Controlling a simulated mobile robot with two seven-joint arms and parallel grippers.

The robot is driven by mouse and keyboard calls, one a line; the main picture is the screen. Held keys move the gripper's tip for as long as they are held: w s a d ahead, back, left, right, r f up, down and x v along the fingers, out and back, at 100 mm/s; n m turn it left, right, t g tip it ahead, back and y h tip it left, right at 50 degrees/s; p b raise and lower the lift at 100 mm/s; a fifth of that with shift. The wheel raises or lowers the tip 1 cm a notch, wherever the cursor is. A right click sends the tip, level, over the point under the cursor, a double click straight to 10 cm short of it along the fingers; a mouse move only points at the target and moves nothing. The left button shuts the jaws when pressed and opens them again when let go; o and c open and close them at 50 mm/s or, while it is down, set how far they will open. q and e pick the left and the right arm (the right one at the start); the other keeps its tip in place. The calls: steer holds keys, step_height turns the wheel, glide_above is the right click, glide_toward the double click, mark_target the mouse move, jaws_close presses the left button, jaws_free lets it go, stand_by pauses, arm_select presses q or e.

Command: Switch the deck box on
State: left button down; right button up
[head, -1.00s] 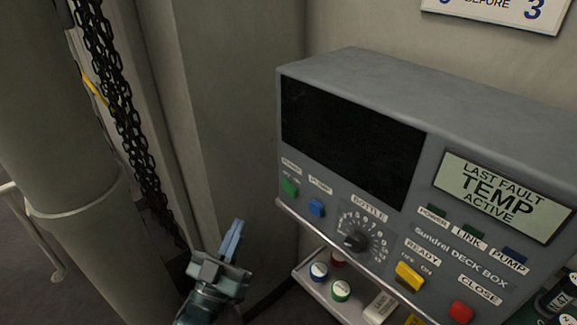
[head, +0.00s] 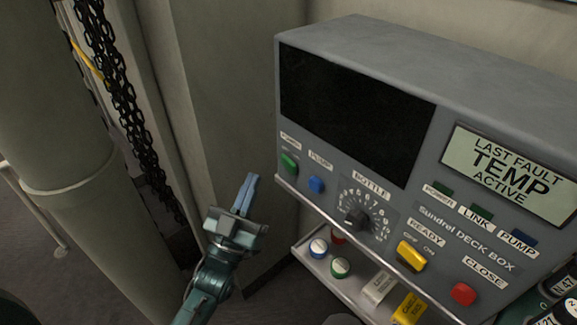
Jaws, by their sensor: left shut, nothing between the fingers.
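The grey deck box (head: 350,40) stands at the right of the head view, its large screen (head: 350,115) dark. A green button (head: 289,163) under a label that seems to read POWER is at its left edge, with a blue button (head: 316,184) under PUMP beside it. A bottle dial (head: 357,219), a yellow READY switch (head: 411,254) marked OFF and ON, and a red CLOSE button (head: 463,293) follow to the right. A small display (head: 510,175) reads LAST FAULT TEMP ACTIVE. My left gripper (head: 247,178) is shut and empty, left of the green button and apart from it. My right gripper is out of view.
A shelf (head: 309,259) below the box holds round caps (head: 340,267) and small blocks (head: 408,308). Dark bottles (head: 562,283) stand at the lower right. A black chain (head: 125,110) and a thick column (head: 60,130) are at the left.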

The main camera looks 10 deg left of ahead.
mark_target(288, 164)
arm_select(q)
steer(key=w+d+b, duration=0.1)
steer(key=w+d, duration=0.2)
steer(key=shift+w+d, duration=0.25)
steer(key=shift+d, duration=0.1)
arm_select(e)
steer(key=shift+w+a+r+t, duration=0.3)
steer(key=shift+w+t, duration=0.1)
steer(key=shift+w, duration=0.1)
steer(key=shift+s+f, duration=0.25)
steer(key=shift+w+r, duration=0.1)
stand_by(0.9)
arm_select(q)
steer(key=shift+w+d+b, duration=0.25)
steer(key=shift+d+b, duration=0.05)
steer(key=shift+b, duration=0.05)
